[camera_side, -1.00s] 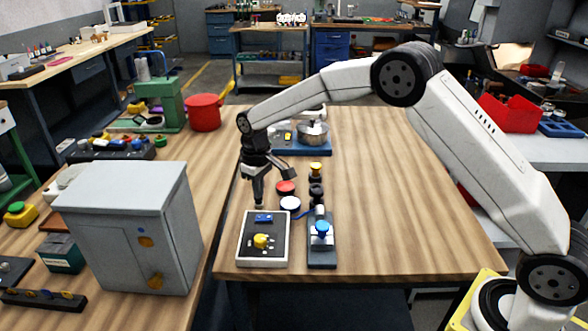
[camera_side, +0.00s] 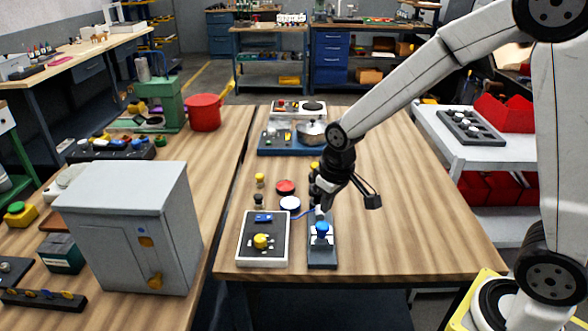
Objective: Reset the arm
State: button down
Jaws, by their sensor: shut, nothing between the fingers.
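My gripper (camera_side: 319,206) points down above the table, close to the blue-knobbed joystick on its dark base (camera_side: 322,258). Its fingers are shut with nothing visible between them. From this angle I cannot tell whether the fingertips touch the joystick or hang behind it. My arm reaches in from the right, and a dark bracket sticks out to the right of my wrist.
Left of the joystick lies a white-framed panel (camera_side: 263,239) with a yellow knob. Red (camera_side: 285,187) and white (camera_side: 290,204) buttons stand behind. A pot (camera_side: 312,131) sits farther back. A grey cabinet (camera_side: 130,228) stands at left. The table's right side (camera_side: 430,220) is clear.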

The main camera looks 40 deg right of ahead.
jog(key=s+d+f+m, duration=0.1)
jog(key=s, duration=0.9)
jog(key=shift+s+d+t, duration=0.2)
jog(key=shift+s+t, duration=0.05)
jog(key=shift+t, duration=0.15)
